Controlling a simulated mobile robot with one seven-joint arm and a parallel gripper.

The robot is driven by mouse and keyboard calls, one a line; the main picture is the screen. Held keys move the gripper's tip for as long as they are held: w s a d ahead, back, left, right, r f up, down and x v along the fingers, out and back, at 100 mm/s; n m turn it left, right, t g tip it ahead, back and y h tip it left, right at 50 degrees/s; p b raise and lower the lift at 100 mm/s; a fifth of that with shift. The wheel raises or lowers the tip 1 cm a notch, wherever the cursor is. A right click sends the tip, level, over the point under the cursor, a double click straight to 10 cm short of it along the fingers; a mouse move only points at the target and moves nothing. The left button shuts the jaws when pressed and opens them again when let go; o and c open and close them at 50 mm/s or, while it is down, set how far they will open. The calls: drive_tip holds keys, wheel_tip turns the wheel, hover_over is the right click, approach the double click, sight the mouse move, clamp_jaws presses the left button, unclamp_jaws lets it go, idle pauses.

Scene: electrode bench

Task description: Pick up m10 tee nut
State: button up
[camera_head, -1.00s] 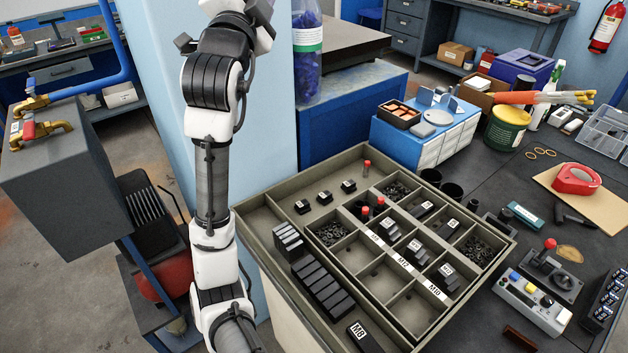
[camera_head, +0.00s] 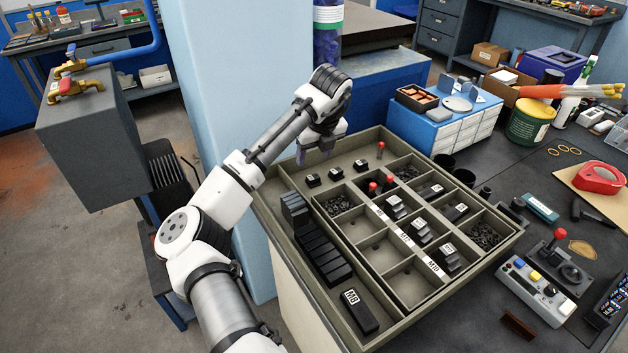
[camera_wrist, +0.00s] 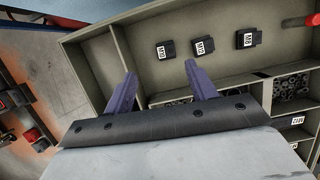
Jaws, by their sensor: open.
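Three small black tee nuts with white labels lie apart in a row on the tray floor: a left one (camera_head: 312,180), a middle one (camera_head: 337,173) and a right one (camera_head: 361,166). The wrist view also shows the left nut (camera_wrist: 165,50), middle nut (camera_wrist: 205,46) and right nut (camera_wrist: 248,38). Their labels are too small for me to tell surely which is M10. My gripper (camera_head: 314,154) is above the far left part of the tray, near the left nut. In the wrist view its purple fingers (camera_wrist: 160,76) are spread, with nothing between them.
The grey tray (camera_head: 390,137) has raised walls and a divided insert on its right. Red-topped pins (camera_head: 380,150) stand near the nuts. Black blocks (camera_head: 322,255) line the left side. A blue pillar (camera_head: 215,90) rises behind my arm.

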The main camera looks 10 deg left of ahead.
sight(313, 177)
drive_tip(key=x, duration=0.3)
drive_tip(key=shift+w+f, duration=0.15)
drive_tip(key=shift+f, duration=0.15)
drive_tip(key=shift+d+p+x, duration=0.2)
drive_tip(key=shift+p+x, duration=0.1)
drive_tip(key=shift+x, duration=0.6)
drive_tip(key=shift+d+p+x, duration=0.2)
drive_tip(key=shift+p+x, duration=0.05)
drive_tip(key=shift+x, duration=0.65)
drive_tip(key=shift+d+p+x, duration=0.15)
drive_tip(key=shift+p+x, duration=0.15)
drive_tip(key=shift+x, duration=0.65)
drive_tip(key=shift+f, duration=0.1)
drive_tip(key=shift+c, duration=0.2)
drive_tip(key=c, duration=1.1)
